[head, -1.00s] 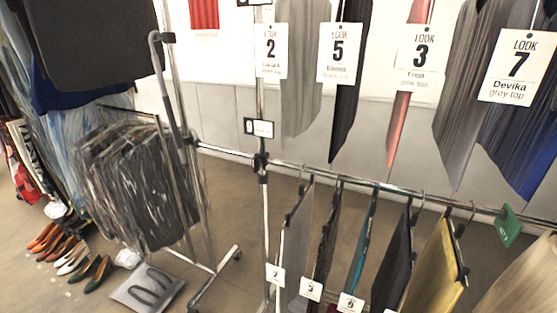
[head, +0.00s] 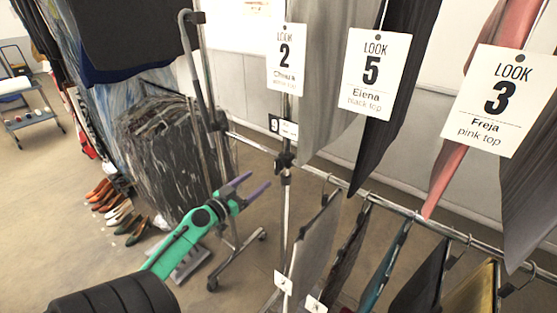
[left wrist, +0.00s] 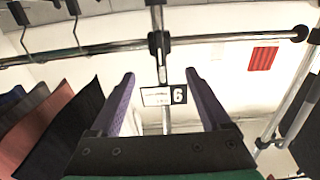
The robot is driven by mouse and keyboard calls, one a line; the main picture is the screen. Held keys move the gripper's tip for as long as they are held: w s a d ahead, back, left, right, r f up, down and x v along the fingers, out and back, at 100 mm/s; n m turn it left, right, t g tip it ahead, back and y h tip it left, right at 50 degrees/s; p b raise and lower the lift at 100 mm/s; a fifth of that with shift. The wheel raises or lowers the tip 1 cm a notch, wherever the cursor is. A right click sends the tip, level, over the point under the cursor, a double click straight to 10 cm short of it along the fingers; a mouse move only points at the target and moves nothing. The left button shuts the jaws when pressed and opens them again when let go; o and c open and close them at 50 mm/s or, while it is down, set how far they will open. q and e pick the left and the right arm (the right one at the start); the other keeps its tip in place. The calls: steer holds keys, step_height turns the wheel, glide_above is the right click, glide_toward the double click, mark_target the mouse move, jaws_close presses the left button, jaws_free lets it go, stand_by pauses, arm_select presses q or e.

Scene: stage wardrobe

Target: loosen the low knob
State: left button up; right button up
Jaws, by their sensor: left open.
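The low knob (head: 285,160) is a small black clamp on the upright chrome pole in the head view, just below a tag marked 9 (head: 284,127). It sits near the lower rail's end of the pole. In the left wrist view, which appears upside down, the black clamp (left wrist: 158,42) is beyond the fingertips, with the tag (left wrist: 164,95) between the fingers. My left gripper (head: 252,184), with purple fingers on a green arm, is open and empty. It points at the pole from the left, apart from the knob. My right gripper is not in view.
Hanging tops with LOOK cards, such as the look 5 card (head: 376,72), fill the upper right. Skirts (head: 316,245) hang from the lower rail (head: 400,208). A plastic-covered garment rack (head: 160,150) stands behind my left arm. Shoes (head: 115,205) lie on the floor at left.

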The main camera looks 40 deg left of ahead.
mark_target(275, 167)
arm_select(q)
steer(key=w+p, duration=0.2)
steer(key=w, duration=0.7)
steer(key=shift+w+a+f, duration=0.1)
steer(key=shift+w, duration=0.25)
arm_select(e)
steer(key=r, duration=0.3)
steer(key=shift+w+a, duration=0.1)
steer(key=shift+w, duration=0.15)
arm_select(q)
jaws_close()
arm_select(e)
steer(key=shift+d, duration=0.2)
